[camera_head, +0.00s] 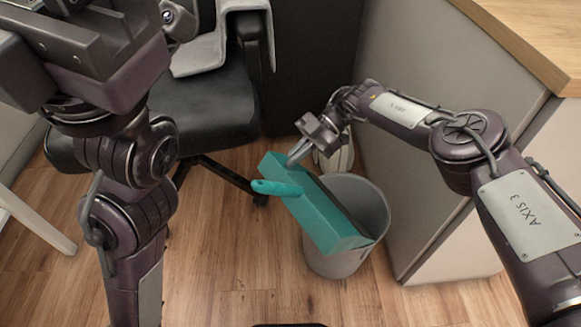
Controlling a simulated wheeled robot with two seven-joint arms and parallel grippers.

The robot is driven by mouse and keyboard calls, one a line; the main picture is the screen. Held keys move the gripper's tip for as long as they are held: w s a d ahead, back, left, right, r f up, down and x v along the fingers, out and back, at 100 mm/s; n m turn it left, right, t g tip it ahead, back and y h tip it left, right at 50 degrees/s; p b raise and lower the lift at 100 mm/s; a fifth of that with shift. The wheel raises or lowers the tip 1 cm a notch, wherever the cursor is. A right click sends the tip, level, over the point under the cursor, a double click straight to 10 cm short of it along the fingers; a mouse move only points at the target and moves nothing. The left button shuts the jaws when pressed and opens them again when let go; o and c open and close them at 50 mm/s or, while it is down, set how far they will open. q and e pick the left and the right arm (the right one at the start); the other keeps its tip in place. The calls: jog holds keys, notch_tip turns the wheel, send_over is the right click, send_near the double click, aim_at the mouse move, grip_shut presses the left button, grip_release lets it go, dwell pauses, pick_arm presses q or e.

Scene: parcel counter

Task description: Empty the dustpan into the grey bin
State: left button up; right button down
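The teal dustpan (318,210) is tilted over the grey bin (341,264), its lower right end over the bin's opening. Its stubby handle (274,188) sticks out to the left, clear of the bin. My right gripper (297,154) is at the dustpan's upper edge and appears shut on it; only part of the fingers shows. The dustpan hides part of the bin's opening, and I cannot see any dirt in either. The body of my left gripper (92,45) looms at the top left, close to the camera; its fingertips are not visible.
A black office chair (205,112) with a grey cloth (206,52) stands behind and left of the bin. A pale cabinet (435,230) with a wooden top (540,35) is close on the right. Wooden floor (235,265) is clear left of the bin.

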notch_tip(320, 180, up, 3)
jog(key=shift+w+d+r+p, duration=0.1)
jog(key=shift+r+p, duration=0.05)
jog(key=shift+p, duration=1)
notch_tip(320, 180, down, 4)
jog(key=b, duration=0.3)
jog(key=shift+r, duration=0.25)
notch_tip(320, 180, up, 3)
jog(key=shift+r+p, duration=0.1)
jog(key=shift+p, duration=0.9)
jog(key=shift+r, duration=0.2)
notch_tip(320, 180, down, 4)
jog(key=b, duration=0.3)
jog(key=shift+r, duration=0.15)
notch_tip(320, 180, up, 4)
jog(key=p, duration=0.2)
jog(key=shift+p, duration=0.3)
jog(key=shift+f+b, duration=0.4)
notch_tip(320, 180, down, 3)
jog(key=b, duration=0.2)
jog(key=shift+f+b, duration=0.1)
jog(key=shift+b, duration=0.25)
jog(key=shift+r, duration=0.25)
